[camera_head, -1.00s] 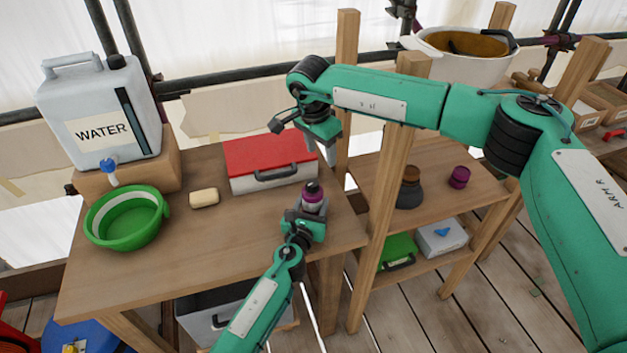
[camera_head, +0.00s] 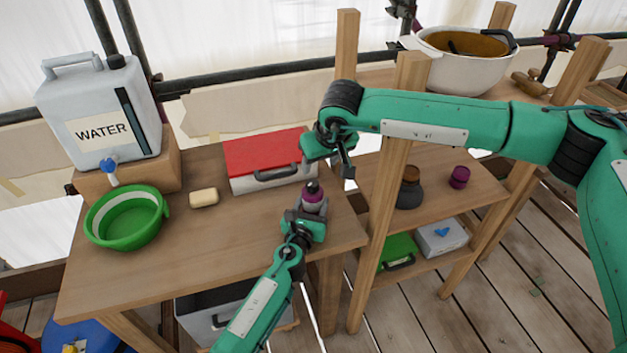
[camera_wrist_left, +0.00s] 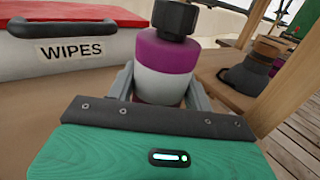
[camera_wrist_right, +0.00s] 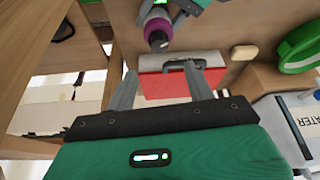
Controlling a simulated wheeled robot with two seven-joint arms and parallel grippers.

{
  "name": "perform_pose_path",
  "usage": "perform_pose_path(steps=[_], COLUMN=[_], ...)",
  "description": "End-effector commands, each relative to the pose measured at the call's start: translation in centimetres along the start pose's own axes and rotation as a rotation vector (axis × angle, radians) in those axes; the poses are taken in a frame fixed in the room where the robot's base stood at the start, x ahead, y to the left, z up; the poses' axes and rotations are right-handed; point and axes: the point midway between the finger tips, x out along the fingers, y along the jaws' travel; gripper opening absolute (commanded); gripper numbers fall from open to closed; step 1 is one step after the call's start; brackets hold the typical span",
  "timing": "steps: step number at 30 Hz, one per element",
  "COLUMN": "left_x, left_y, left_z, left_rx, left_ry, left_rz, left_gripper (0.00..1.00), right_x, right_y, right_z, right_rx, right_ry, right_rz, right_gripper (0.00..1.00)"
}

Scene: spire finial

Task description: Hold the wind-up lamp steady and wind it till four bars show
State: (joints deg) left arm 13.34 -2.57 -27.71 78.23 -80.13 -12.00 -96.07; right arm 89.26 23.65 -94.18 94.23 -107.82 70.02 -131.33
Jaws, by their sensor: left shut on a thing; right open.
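The wind-up lamp (camera_head: 313,200), a purple and white cylinder with a black knob on top, stands upright near the right end of the workbench (camera_head: 240,240). My left gripper (camera_head: 304,217) is shut around its lower body; in the left wrist view the fingers flank the lamp (camera_wrist_left: 166,62). No charge bars can be read on it. My right gripper (camera_head: 327,165) is open and empty, above and slightly right of the lamp, apart from it. In the right wrist view the lamp's knob (camera_wrist_right: 158,40) lies beyond the fingertips.
A red-lidded wipes box (camera_head: 270,155) sits just behind the lamp. Soap (camera_head: 203,197), a green bowl (camera_head: 125,230) and a water container (camera_head: 100,110) are farther left. A wooden post (camera_head: 393,160) and shelf with jars stand close on the right.

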Motion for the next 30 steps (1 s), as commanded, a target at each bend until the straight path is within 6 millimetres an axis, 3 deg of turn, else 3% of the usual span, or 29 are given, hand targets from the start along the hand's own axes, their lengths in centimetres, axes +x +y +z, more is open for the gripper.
perform_pose_path(steps=[9,15,28,30], left_x=[0.0,0.0,0.0,0.0], left_y=[0.0,0.0,0.0,0.0], left_z=[0.0,0.0,0.0,0.0], left_rx=[0.0,0.0,0.0,0.0], left_ry=[0.0,0.0,0.0,0.0], left_rz=[0.0,0.0,0.0,0.0], left_gripper=[0.25,0.25,0.25,0.25], right_x=[6.4,9.3,10.5,10.4], right_y=[0.0,0.0,0.1,0.1], right_z=[0.1,0.0,0.1,0.1], right_rx=[0.004,0.003,0.003,0.004], right_ry=[-0.005,-0.002,-0.002,-0.002], right_rz=[0.001,0.001,0.002,0.002], right_gripper=[0.53,0.53,0.53,0.44])
